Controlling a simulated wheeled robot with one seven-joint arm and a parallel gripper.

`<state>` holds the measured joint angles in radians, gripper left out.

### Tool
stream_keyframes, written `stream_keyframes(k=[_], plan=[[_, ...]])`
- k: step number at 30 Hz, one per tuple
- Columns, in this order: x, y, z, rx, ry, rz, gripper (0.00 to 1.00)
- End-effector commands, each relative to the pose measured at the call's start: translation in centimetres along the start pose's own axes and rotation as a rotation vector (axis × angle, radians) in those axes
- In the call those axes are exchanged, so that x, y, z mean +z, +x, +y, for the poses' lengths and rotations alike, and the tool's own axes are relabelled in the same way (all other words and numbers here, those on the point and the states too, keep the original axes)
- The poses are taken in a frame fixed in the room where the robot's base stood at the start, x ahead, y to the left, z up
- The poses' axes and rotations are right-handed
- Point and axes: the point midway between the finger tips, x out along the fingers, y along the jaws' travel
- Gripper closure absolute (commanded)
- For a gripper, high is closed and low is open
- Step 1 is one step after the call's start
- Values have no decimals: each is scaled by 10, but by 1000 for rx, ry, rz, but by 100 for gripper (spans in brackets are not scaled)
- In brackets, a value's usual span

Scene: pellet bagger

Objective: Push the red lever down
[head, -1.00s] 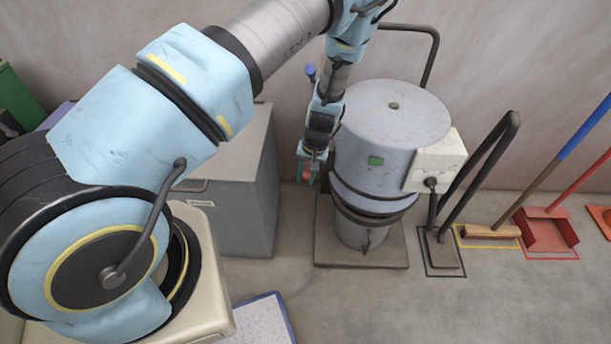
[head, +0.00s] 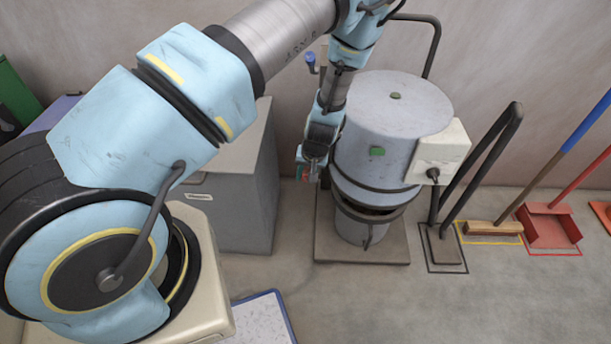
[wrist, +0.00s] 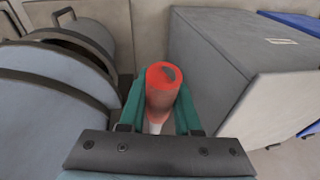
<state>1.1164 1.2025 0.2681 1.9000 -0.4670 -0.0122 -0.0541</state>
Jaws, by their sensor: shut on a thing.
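The red lever (wrist: 163,92) shows in the wrist view as a red cylindrical grip with a dark mark on its end and a pale shaft below it. My gripper (wrist: 158,105) has its green fingers on both sides of the red grip, shut on it. In the head view my gripper (head: 312,172) is at the left side of the grey drum machine (head: 385,135). Only a small bit of red shows between the fingers there, and most of the lever is hidden.
A grey cabinet (head: 240,190) stands close left of the machine; it fills the right of the wrist view (wrist: 235,75). A bucket (head: 362,229) sits under the drum. A broom (head: 492,229) and a red dustpan (head: 549,226) stand at the right.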

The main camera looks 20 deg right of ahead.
Motion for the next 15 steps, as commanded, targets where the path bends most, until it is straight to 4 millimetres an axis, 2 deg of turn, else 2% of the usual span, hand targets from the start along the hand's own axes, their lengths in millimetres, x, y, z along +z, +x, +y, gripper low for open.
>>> stream_keyframes(k=[1,6,15], plan=[[6,15,0,-8,-6,29,100],[9,37,4,-18,-28,156,100],[8,48,6,-27,-49,263,100]])
